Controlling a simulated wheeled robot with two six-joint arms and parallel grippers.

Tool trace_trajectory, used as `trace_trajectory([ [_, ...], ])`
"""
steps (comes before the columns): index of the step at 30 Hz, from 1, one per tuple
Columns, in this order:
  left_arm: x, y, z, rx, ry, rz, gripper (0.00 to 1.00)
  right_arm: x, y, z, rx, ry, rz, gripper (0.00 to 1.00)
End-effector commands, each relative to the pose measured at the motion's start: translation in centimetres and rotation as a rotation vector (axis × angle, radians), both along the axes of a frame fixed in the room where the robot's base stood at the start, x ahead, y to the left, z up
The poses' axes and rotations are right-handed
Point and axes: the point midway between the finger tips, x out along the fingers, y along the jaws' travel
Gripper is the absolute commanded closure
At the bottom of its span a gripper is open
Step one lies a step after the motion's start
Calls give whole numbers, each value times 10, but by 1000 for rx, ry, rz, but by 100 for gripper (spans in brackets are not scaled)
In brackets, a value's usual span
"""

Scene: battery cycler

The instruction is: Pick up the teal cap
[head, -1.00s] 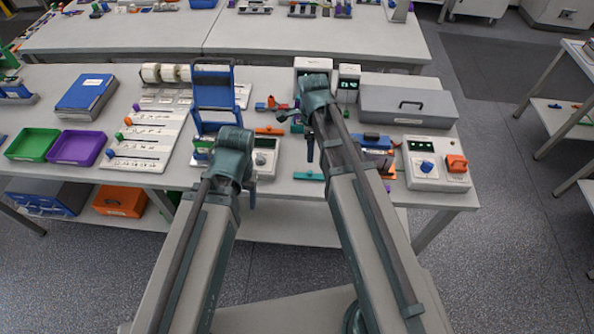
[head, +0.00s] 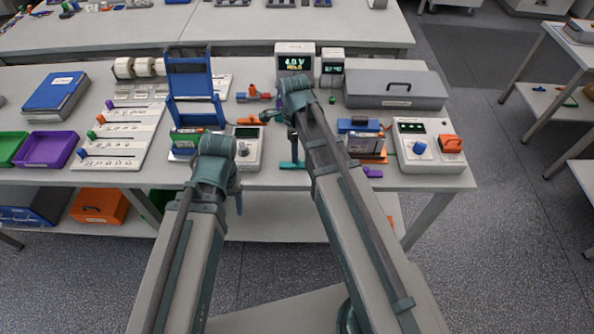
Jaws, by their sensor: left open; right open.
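A flat teal piece (head: 288,165), the only clear match for the teal cap, lies near the front edge of the table, left of the orange and blue holder. I cannot make out its exact shape. My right gripper (head: 294,154) points down just over it in the picture and covers part of it. I cannot tell whether they touch. The gripper is open, with nothing seen in it. My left gripper (head: 239,204) is open and empty, pointing down in front of the table edge, away from the teal piece.
A grey meter (head: 247,152) stands left of the teal piece, with a blue rack (head: 193,85) behind. To the right are an orange and blue holder (head: 367,150), a purple piece (head: 373,172) and a white control box (head: 429,145). A grey case (head: 395,89) stands behind.

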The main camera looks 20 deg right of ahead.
Motion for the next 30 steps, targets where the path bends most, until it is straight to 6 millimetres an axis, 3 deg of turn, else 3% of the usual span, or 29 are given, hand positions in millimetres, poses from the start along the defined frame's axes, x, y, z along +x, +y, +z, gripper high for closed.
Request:
trace_trajectory([
  [1, 0, 0, -9, 0, 0, 0, 38, 0, 0, -9, 0, 0, 0, 36],
  [11, 0, 0, -14, 0, 0, 0, 38, 0, -1, -14, 0, 0, 0, 36],
  [23, 0, 0, -59, 0, 0, 0, 38, -2, -3, -59, 0, 0, 0, 36],
  [30, 0, 0, -60, 0, 0, 0, 38, -2, -3, -60, 0, 0, 0, 36],
])
